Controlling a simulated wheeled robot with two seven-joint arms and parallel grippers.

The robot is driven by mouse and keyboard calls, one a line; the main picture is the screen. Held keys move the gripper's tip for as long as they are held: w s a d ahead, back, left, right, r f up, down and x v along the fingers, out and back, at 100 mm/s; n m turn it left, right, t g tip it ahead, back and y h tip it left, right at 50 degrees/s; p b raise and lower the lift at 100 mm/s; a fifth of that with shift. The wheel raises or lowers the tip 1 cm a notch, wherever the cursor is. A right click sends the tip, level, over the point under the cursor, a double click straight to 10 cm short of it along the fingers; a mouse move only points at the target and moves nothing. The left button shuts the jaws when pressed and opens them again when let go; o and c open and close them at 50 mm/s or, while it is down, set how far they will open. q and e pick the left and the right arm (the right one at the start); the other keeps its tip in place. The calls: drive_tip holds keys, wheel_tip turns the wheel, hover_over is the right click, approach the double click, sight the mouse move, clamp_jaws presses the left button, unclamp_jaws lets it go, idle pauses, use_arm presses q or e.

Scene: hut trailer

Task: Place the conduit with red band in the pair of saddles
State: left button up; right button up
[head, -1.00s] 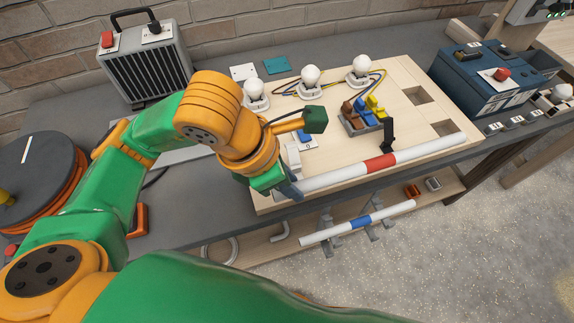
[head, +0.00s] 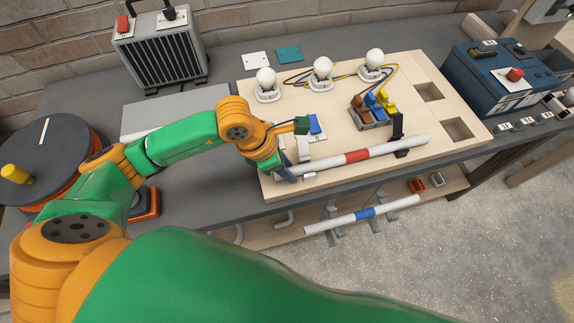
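The conduit with red band (head: 383,149) is a white tube with a red band near its middle. It lies slantwise over the front of the wooden board. My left gripper (head: 285,172) is shut on its left end; the fingers partly hide that end. A black upright saddle (head: 397,124) stands at the right part of the conduit, and the tube overlaps it. A pale saddle (head: 303,148) stands close to my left gripper, partly hidden by it. I cannot tell whether the tube is seated in either one. My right gripper is not in view.
The wooden board (head: 330,102) carries several bulbs, wires and coloured connectors (head: 370,108). A second conduit with a blue band (head: 338,222) rests on supports below the front edge. A blue box (head: 500,75) stands right, a heater (head: 160,55) back left, a cable reel (head: 45,165) left.

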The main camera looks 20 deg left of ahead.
use_arm(q)
drive_tip(key=shift+o, duration=1.1)
drive_tip(key=shift+r, duration=0.1)
drive_tip(key=shift+r+p, duration=0.35)
drive_tip(key=shift+p, duration=0.1)
drive_tip(key=b+v, duration=0.2)
drive_tip(key=v, duration=0.9)
drive_tip(key=shift+s+a+r+b, duration=0.2)
drive_tip(key=shift+r+b, duration=0.05)
drive_tip(key=shift+b, duration=0.05)
